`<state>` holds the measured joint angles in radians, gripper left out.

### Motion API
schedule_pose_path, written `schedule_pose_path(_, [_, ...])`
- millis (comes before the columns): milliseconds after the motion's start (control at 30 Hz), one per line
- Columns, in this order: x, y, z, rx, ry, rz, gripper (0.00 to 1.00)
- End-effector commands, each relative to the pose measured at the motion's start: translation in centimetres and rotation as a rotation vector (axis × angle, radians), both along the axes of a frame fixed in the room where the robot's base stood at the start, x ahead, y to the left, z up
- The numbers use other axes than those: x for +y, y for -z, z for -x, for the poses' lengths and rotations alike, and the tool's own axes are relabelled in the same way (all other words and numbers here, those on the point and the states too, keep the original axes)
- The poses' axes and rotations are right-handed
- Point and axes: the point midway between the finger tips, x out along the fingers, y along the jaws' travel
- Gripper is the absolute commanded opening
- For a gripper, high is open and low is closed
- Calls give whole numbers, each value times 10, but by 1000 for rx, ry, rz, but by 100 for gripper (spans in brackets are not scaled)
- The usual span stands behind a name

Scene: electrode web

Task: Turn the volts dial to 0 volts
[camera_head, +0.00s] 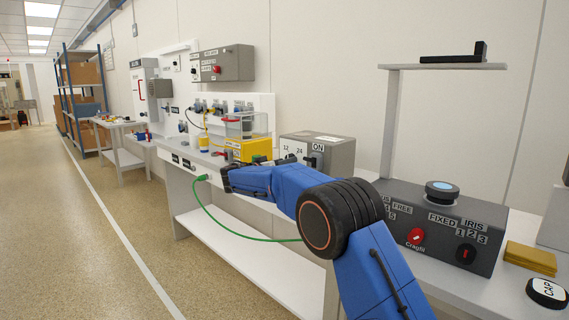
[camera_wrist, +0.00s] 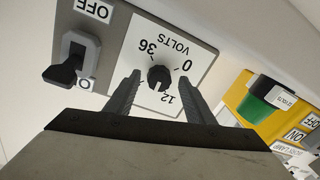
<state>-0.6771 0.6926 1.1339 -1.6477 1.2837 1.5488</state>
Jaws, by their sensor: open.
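The volts dial (camera_wrist: 159,78) is a small black knob on a white plate marked VOLTS, with 36, 0 and 12 legible around it, seen upside down in the wrist view. A pale mark shows at the knob's lower edge; which number the dial is set to I cannot tell. My gripper (camera_wrist: 160,73) is open, one finger on each side of the knob, with visible gaps to it in the picture. Whether they touch the plate is unclear. In the head view the grey supply box (camera_head: 332,150) shows labels 12, 24 and ON; my arm hides part of its front.
A toggle switch (camera_wrist: 78,58) with an OFF label sits beside the dial plate. A yellow unit (camera_wrist: 255,98) stands close by. A green cable (camera_head: 235,228) hangs before the bench.

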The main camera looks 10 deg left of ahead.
Motion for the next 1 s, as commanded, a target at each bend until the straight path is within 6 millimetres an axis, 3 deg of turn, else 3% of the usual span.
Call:
schedule_pose_path(300, [-2, 0, -2, 0, 0, 0, 49])
schedule_pose_path(500, [-1, 0, -2, 1, 0, 1, 8])
schedule_pose_path(1000, [-2, -1, -2, 73, 0, 94, 8])
